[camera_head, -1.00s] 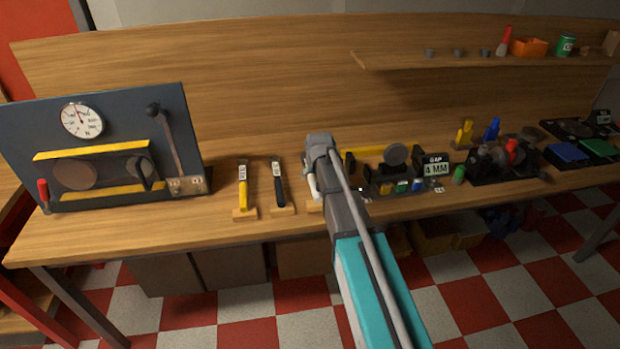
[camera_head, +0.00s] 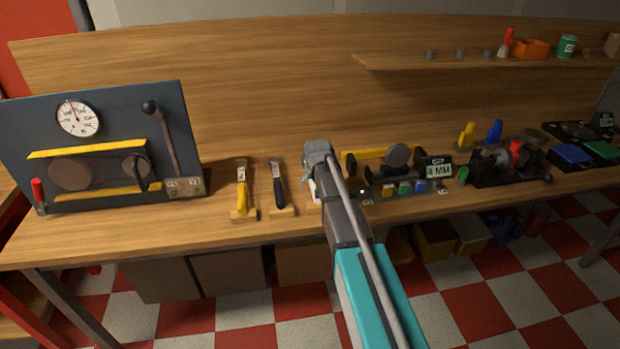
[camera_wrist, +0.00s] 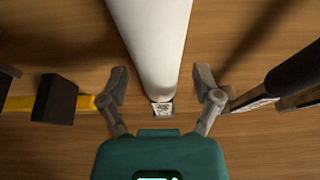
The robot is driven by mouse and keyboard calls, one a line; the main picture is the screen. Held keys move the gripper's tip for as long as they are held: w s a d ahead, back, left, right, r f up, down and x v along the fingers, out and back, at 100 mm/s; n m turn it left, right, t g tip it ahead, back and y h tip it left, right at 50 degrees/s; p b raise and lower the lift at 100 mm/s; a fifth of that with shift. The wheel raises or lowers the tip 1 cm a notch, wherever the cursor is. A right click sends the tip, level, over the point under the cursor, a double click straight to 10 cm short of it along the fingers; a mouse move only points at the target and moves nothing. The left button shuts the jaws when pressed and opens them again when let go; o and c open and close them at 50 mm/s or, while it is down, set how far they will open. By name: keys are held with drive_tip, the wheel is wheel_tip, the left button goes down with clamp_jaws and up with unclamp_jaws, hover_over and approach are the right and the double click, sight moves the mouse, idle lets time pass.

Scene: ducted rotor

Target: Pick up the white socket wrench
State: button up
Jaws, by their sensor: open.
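The white socket wrench (camera_wrist: 158,40) shows in the wrist view as a thick white handle. It runs from the top edge down to a small printed tag at its near end. My gripper (camera_wrist: 160,82) is open, with one finger on each side of the white handle. I see no clear contact, and the height of the fingers over the handle is hard to judge. In the head view, only a small white part of the wrench (camera_head: 312,188) shows beside my arm, which hides the rest.
A yellow-handled tool (camera_head: 242,190) and a black-handled tool (camera_head: 278,187) stand to the left on the bench. A black fixture with a yellow bar (camera_head: 380,153) is close on the right. A gauge panel (camera_head: 100,115) stands at the far left.

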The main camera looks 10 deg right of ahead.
clamp_jaws()
idle(0.3)
drive_tip(key=shift+r, duration=0.2)
drive_tip(key=shift+r+p, duration=0.75)
drive_tip(key=shift+p, duration=0.2)
drive_tip(key=s+d+r+p, duration=0.4)
drive_tip(key=d+r+p, duration=0.7)
drive_tip(key=d, duration=0.2)
drive_tip(key=shift+d, duration=0.25)
drive_tip(key=shift+w, duration=0.1)
